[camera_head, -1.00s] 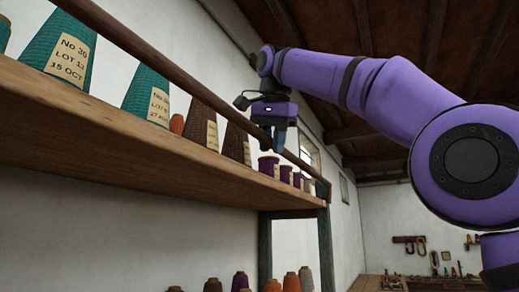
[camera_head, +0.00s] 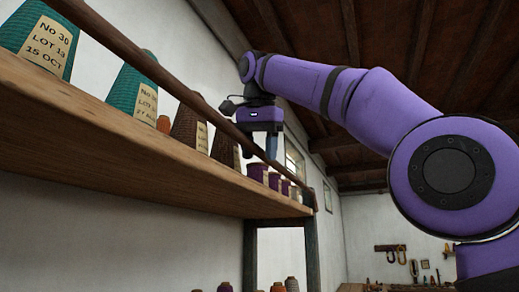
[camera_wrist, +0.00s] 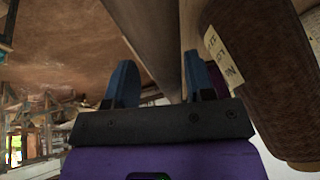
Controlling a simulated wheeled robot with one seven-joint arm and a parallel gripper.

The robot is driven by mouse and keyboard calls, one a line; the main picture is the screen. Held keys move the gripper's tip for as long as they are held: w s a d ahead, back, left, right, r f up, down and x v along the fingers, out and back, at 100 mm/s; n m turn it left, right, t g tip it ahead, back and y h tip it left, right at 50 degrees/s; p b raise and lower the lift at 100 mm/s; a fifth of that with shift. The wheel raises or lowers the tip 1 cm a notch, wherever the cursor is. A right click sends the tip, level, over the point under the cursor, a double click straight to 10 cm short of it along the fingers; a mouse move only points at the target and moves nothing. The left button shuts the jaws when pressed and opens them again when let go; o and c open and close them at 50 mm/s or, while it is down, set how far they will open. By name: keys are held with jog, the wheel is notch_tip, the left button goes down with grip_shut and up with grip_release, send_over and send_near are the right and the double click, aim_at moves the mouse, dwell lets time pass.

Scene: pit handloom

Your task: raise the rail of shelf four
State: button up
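A long dark wooden rail (camera_head: 152,70) runs along the front of a wooden shelf (camera_head: 110,145), in front of its thread cones and above the board. My gripper (camera_head: 262,147) hangs over the rail's farther half, fingers pointing down, with the tips close to it. In the wrist view my gripper (camera_wrist: 162,82) has its two blue fingers wide apart. A long straight wooden piece shows between and beyond them; whether it is the rail or the shelf edge I cannot tell. Whether a finger touches the rail I cannot tell either. No shelf number shows.
Labelled green cones (camera_head: 134,92), brown cones (camera_head: 188,128) and purple spools (camera_head: 258,172) stand on the shelf behind the rail. A brown cone (camera_wrist: 270,75) is close beside the right finger in the wrist view. A dark post (camera_head: 312,250) supports the far end.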

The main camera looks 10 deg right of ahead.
jog(key=shift+s+r, duration=0.1)
jog(key=shift+r, duration=0.1)
jog(key=shift+s+r, duration=0.15)
jog(key=shift+r, duration=0.15)
jog(key=shift+s+a, duration=0.1)
jog(key=shift+s, duration=0.2)
jog(key=s+a, duration=0.2)
jog(key=s, duration=0.9)
jog(key=shift+a, duration=0.35)
jog(key=shift+s, duration=0.1)
